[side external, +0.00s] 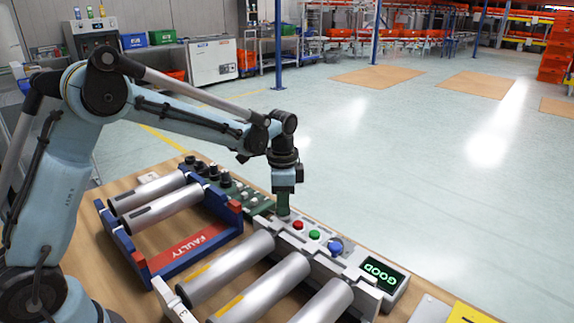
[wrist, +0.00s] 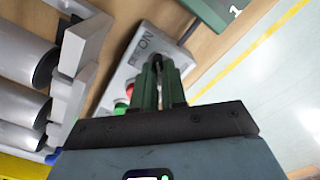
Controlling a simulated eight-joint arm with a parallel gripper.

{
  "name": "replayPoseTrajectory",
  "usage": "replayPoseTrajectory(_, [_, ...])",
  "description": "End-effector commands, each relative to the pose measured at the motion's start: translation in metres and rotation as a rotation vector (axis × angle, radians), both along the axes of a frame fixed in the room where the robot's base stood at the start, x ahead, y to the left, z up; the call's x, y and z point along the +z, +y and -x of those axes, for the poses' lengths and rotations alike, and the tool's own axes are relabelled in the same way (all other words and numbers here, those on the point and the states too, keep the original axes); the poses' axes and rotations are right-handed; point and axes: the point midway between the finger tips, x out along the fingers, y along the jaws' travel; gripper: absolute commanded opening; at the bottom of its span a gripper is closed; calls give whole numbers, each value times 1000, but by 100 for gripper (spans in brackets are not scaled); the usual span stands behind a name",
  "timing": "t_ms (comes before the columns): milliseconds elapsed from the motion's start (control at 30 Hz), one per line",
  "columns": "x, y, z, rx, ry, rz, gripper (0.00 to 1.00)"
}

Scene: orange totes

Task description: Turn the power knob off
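The control box (side external: 345,262) is a long pale panel with red, green and blue buttons and a green "GOOD" display. My gripper (side external: 283,213) points straight down at the panel's left end, beside the red button, and its fingers hide most of the knob there. In the wrist view the green fingers of my gripper (wrist: 159,66) stand close together with a narrow gap, at a dark knob (wrist: 152,63). An "ON" label (wrist: 146,42) shows on the panel just beyond it. Whether the fingers press on the knob cannot be told.
Silver cylinders (side external: 228,268) lie in a pale rack along the front of the panel. A blue rack marked "FAULTY" (side external: 190,245) holds more cylinders to the left. Several dark knobs and a green board (side external: 240,194) stand behind it. The floor behind the table is open.

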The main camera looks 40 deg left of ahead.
Motion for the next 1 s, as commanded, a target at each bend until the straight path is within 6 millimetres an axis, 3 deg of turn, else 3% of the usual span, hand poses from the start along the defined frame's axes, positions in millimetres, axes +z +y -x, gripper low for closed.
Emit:
replayPoseTrajectory(533, [0,0,0,77,2,1,0])
replayPoseTrajectory(1000, [0,0,0,469,2,1,0])
